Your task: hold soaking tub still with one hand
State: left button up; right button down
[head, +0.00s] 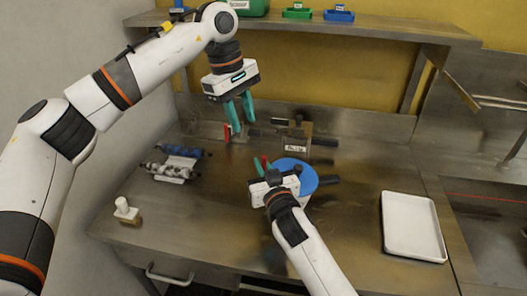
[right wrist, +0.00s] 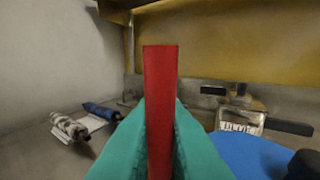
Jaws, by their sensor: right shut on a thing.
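A round blue thing (head: 300,178), which looks like the soaking tub, sits mid-table with dark parts at its side. It also shows low at the right in the right wrist view (right wrist: 250,158). My right gripper (head: 262,164) is beside its left edge, shut on an upright red bar (right wrist: 160,110). I cannot tell whether the bar is joined to the tub. My left gripper (head: 243,126) is higher, behind and left of the tub, with a narrow gap between its teal fingers. Another small red piece (head: 227,132) shows beside its left fingertip; whether they touch is unclear.
Rollers on a white holder (head: 170,171) lie at left, with a small white-topped knob (head: 124,208) in front. A labelled block with dark bars (head: 297,138) stands behind the tub. A white tray (head: 412,226) lies right. A shelf (head: 330,29) overhangs the back.

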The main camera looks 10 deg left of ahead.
pick_arm(q)
jog(key=shift+g+h, duration=0.9)
jog(key=x, duration=0.3)
jog(key=w+x, duration=0.1)
jog(key=x, duration=0.3)
jog(key=d+x, duration=0.1)
jog(key=x, duration=0.2)
jog(key=shift+w+d+f, duration=0.15)
jog(key=shift+w+f, duration=0.05)
jog(key=shift+w, duration=0.05)
grip_shut()
